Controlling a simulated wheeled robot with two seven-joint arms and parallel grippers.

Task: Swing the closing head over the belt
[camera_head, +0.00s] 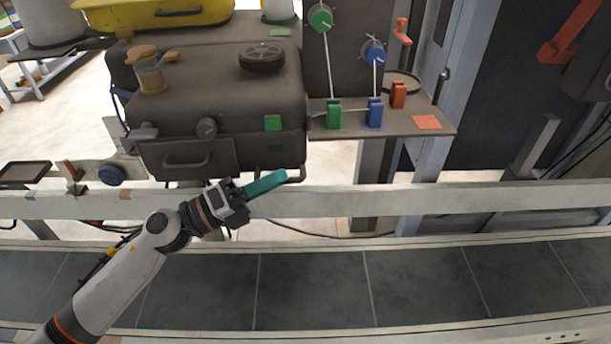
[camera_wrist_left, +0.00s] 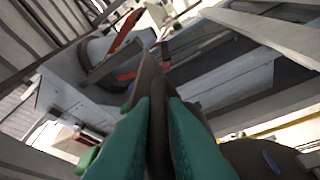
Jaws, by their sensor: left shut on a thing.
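The closing head (camera_head: 215,95) is a big dark box at the upper left of the head view, behind the conveyor's rear rail, not over the belt (camera_head: 310,290). A dark bar handle (camera_head: 297,176) shows low at its right front corner. My left gripper (camera_head: 280,178) reaches over the belt and the rear rail to this handle. In the left wrist view its teal fingers (camera_wrist_left: 160,135) are shut on a dark upright bar (camera_wrist_left: 158,110). The fingers hide part of the bar. My right gripper is in neither view.
The pale rear rail (camera_head: 400,200) runs across under my left forearm. A shelf (camera_head: 350,130) with green, blue and red blocks stands right of the head. A grey post (camera_head: 435,90) is beyond it. The belt is bare apart from my arm above its left part.

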